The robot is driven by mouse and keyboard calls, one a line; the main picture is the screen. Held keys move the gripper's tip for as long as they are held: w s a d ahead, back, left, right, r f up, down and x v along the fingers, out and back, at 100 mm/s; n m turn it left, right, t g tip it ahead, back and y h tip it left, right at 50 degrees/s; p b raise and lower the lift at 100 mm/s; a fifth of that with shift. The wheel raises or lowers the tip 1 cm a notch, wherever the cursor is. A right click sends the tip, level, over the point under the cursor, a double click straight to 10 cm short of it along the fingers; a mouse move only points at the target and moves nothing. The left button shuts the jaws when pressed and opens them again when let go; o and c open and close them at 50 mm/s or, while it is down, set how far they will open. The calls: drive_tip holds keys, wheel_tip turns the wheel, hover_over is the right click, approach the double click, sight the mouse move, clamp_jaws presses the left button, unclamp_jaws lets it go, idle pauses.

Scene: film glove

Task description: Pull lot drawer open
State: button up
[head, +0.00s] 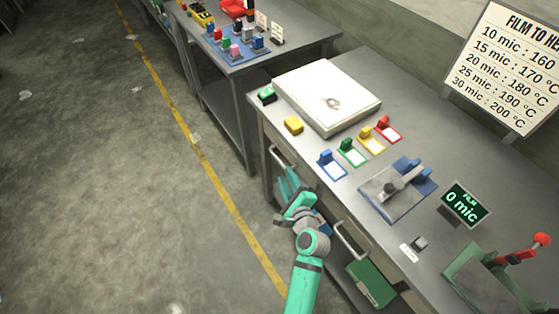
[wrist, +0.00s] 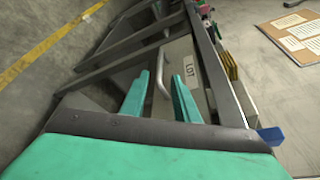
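The lot drawer (wrist: 182,47) is in the wrist view, its grey front marked by a white LOT label (wrist: 189,61). It looks shut. Its pale bar handle (wrist: 161,72) stands between my two teal fingers in that picture; I cannot tell whether they touch it. My gripper (wrist: 160,88) is open, with a wide gap between the fingers. In the head view my gripper (head: 289,186) is at the bench's front left, just below the drawer handle (head: 279,157). My gripper and arm hide part of the drawer front there.
A second drawer handle (head: 350,242) is to the right on the same bench, with a green box (head: 371,283) below. The benchtop holds a white flat device (head: 325,94), coloured cards, a film display (head: 464,205) and a red-knobbed lever (head: 541,239). Open floor lies left.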

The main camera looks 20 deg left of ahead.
sight(281, 164)
drive_tip(key=x, duration=0.9)
drive_tip(key=shift+w+a+f, duration=0.15)
drive_tip(key=shift+w, duration=0.05)
drive_tip(key=shift+c, duration=0.7)
clamp_jaws()
